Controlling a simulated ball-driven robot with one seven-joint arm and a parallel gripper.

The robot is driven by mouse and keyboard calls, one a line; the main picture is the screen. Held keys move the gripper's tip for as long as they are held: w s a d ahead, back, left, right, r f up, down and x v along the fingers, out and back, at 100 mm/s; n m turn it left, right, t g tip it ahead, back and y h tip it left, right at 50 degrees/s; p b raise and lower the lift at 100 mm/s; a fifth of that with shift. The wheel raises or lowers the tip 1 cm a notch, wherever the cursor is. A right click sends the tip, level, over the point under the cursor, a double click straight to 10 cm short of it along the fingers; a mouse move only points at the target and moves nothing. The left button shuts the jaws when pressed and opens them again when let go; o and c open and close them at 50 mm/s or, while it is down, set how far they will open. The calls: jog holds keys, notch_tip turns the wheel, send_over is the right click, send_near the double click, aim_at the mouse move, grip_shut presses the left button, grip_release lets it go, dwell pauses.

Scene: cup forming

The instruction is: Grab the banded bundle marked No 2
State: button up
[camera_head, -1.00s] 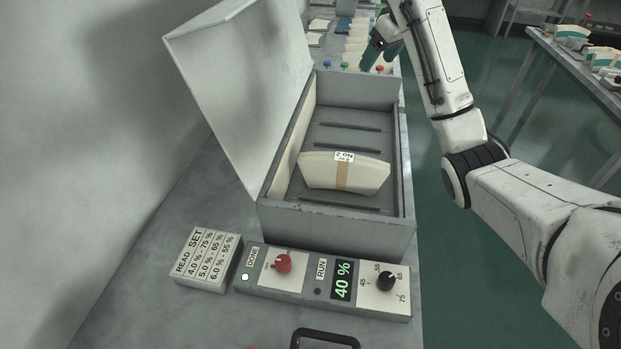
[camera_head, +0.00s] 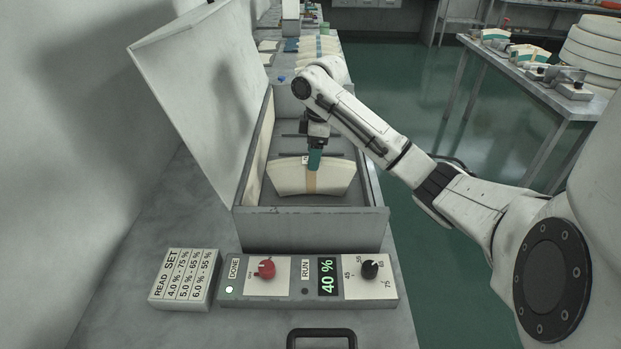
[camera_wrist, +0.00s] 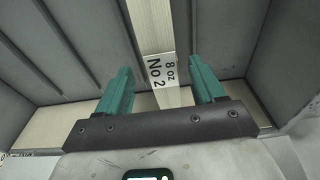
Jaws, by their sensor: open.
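The cream banded bundle (camera_head: 288,180) stands in the open grey box, with a tan band around its middle. In the wrist view its label (camera_wrist: 161,71) reads "No 2, 8 oz" and lies between my fingers. My gripper (camera_head: 315,160) has teal fingers and is over the bundle's middle, covering most of the label in the head view. I cannot tell how far the fingertips are above or around the bundle.
The grey box (camera_head: 315,230) has walls around the bundle and a raised lid (camera_head: 205,100) on the left. A control panel (camera_head: 305,282) showing 40 % and a settings sign (camera_head: 183,278) stand in front. More bundles (camera_head: 318,45) lie behind. A side table (camera_head: 530,75) stands at right.

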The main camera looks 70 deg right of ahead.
aim_at(311, 177)
jog(key=f, duration=0.5)
jog(key=shift+w+a, duration=0.3)
jog(key=shift+w, duration=0.1)
grip_shut()
jog(key=shift+r, duration=0.1)
